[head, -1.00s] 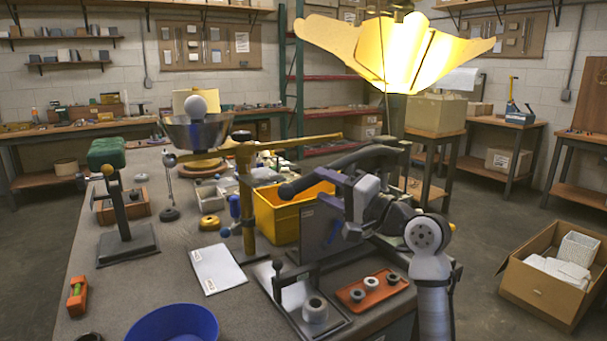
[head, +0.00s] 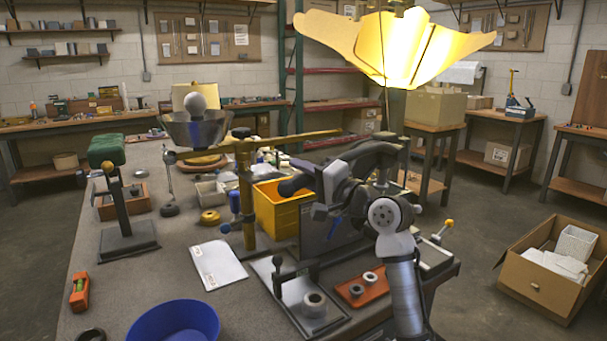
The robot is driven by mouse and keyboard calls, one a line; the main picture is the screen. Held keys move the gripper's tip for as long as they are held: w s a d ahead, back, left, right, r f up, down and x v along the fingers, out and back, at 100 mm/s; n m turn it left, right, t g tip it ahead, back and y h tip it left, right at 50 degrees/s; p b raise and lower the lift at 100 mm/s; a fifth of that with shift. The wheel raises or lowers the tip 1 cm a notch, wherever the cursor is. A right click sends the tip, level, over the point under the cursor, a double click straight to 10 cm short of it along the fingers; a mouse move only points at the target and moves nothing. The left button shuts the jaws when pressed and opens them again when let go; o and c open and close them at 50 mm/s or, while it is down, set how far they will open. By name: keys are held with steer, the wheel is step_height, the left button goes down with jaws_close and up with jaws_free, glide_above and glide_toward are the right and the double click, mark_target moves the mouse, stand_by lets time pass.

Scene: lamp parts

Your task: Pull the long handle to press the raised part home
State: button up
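My arm crosses the right middle of the head view, bent at a round grey joint, with its far end over the bench by the yellow bin. A lever with a yellow knob (head: 448,223) rises just right of my arm, over a pale base (head: 434,254); the arm hides much of that device. A small black lever (head: 278,262) stands on a plate with a grey ring (head: 314,303). I cannot tell which part is raised.
A yellow post (head: 247,195) carries a long horizontal bar above the bench. The yellow bin (head: 280,209), an orange tray (head: 362,291) with grey rings, a white sheet (head: 217,265) and a blue bowl (head: 174,323) surround the work area. A glowing yellow shade (head: 400,45) hangs above.

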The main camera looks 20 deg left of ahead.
jaws_close()
